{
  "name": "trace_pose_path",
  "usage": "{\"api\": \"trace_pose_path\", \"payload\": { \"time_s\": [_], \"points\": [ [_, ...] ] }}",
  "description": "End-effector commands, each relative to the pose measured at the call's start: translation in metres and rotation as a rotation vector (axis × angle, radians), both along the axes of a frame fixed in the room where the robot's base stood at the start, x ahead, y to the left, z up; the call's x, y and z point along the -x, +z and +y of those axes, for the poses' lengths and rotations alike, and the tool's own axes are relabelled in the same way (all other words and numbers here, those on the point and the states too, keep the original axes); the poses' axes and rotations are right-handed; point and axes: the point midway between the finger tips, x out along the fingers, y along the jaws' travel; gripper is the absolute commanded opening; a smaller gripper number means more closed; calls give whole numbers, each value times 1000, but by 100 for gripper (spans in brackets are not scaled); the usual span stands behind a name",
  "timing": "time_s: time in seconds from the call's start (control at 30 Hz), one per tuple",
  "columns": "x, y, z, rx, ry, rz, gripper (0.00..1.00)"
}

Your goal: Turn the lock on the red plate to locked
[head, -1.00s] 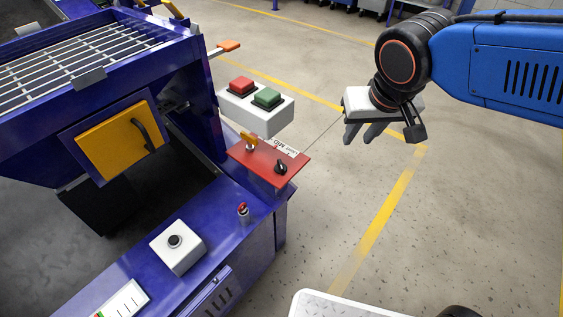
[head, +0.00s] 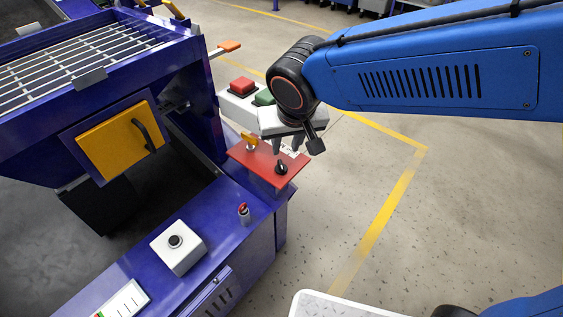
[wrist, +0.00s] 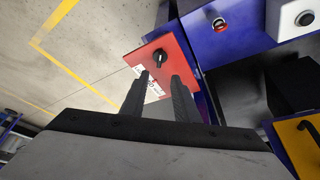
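The red plate (head: 262,171) sits on the blue machine's corner; it also shows in the wrist view (wrist: 171,50). A black knob (head: 281,168) stands on its near right part. A yellow piece on a silver stem (head: 249,141) stands on its far left part; I cannot tell which of the two is the lock. In the wrist view the black knob (wrist: 159,57) shows just beyond my fingertips. My gripper (head: 287,147) is open and empty above the plate, apart from the knob. Its fingers (wrist: 160,80) partly hide the plate and its white label.
A white box with a red button (head: 242,85) and a green button (head: 265,97) stands behind the plate, partly behind my gripper. A small red-topped switch (head: 243,210) and a white button box (head: 178,247) are on the blue ledge. Open floor (head: 340,200) lies to the right.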

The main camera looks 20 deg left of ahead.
Motion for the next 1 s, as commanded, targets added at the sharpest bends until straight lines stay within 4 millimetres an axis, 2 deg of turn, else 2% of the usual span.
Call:
{"api": "trace_pose_path", "payload": {
  "time_s": [0.2, 0.6, 0.8, 1.0],
  "points": [
    [-13, -38, 7, 3, -2, 3, 28],
    [-35, -98, 19, 3, -1, 2, 28],
    [-41, -113, 23, 1, -1, 1, 28],
    [-42, -117, 24, 0, -1, 0, 28]
  ]
}}
